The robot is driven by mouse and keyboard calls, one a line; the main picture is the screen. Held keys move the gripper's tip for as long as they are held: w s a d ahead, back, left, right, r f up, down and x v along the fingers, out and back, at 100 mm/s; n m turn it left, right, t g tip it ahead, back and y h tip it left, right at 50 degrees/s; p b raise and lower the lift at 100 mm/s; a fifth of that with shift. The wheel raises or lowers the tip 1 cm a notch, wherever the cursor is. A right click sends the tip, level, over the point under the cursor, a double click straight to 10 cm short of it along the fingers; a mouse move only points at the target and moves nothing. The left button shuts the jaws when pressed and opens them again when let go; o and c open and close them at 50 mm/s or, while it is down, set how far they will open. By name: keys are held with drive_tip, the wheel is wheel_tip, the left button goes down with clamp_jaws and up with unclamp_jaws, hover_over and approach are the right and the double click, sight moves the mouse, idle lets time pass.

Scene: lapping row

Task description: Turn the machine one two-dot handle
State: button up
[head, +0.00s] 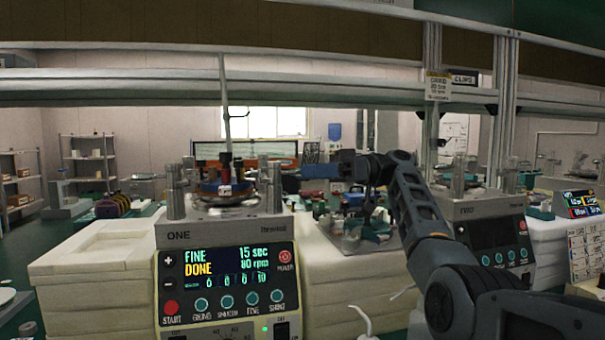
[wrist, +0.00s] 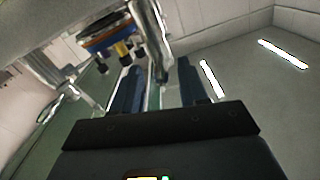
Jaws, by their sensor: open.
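Machine one (head: 225,235) stands left of centre, its screen reading FINE, DONE, 15 sec, 80 rpm. I cannot make out two dots on any handle. My gripper (head: 308,171) is open, to the right of the head and pointing left. In the wrist view its fingers (wrist: 160,75) stand apart, with a grey metal post beyond them.
Machine two (head: 485,225) stands at the right, behind my arm. A thin upright rod (head: 226,105) rises above machine one. A shelf beam (head: 300,88) crosses above. Pale stacked slabs (head: 85,270) lie at the left.

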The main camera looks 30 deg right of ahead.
drive_tip(key=shift+v, duration=2.8)
